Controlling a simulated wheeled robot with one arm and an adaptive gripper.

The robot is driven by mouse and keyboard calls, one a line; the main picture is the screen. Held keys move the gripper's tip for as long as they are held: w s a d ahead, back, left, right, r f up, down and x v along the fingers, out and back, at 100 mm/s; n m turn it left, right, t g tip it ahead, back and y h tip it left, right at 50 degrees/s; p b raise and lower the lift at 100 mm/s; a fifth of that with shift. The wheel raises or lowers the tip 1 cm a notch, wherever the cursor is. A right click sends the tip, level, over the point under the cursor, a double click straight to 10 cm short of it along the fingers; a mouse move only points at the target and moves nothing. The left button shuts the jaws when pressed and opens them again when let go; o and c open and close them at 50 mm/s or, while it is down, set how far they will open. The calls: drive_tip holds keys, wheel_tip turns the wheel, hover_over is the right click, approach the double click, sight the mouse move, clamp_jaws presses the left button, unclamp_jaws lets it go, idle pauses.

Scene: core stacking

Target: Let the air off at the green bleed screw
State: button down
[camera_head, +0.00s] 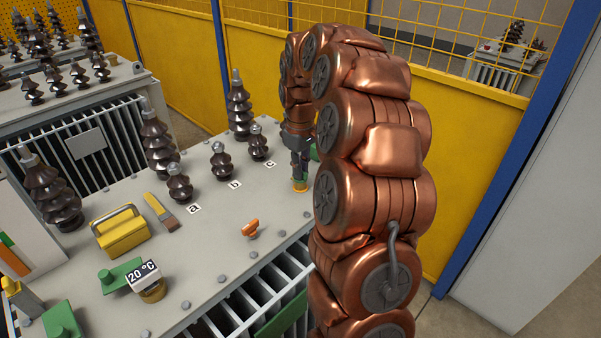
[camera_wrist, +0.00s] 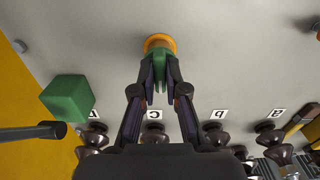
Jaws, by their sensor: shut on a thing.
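The green bleed screw (camera_wrist: 160,53) stands on a round brass-yellow base (camera_wrist: 160,41) on the grey transformer lid. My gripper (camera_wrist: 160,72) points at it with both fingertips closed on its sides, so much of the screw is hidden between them. In the head view my gripper (camera_head: 300,165) reaches down at the lid's far right, beyond the insulator marked c. The brass-yellow base (camera_head: 300,186) shows right under the fingers there, and the screw itself is mostly covered.
A green block (camera_wrist: 68,97) stands close beside my gripper. Dark ribbed insulators (camera_head: 222,163) stand left of it. An orange wing-shaped part (camera_head: 250,228), a brush (camera_head: 161,212), a yellow toolbox (camera_head: 121,233) and a 20 °C gauge (camera_head: 146,276) are on the lid. A yellow fence (camera_head: 270,75) stands behind.

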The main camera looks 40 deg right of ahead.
drive_tip(key=shift+m, duration=0.4)
drive_tip(key=c, duration=1.2)
unclamp_jaws()
drive_tip(key=shift+r, duration=0.1)
wheel_tip(320, 180, up, 12)
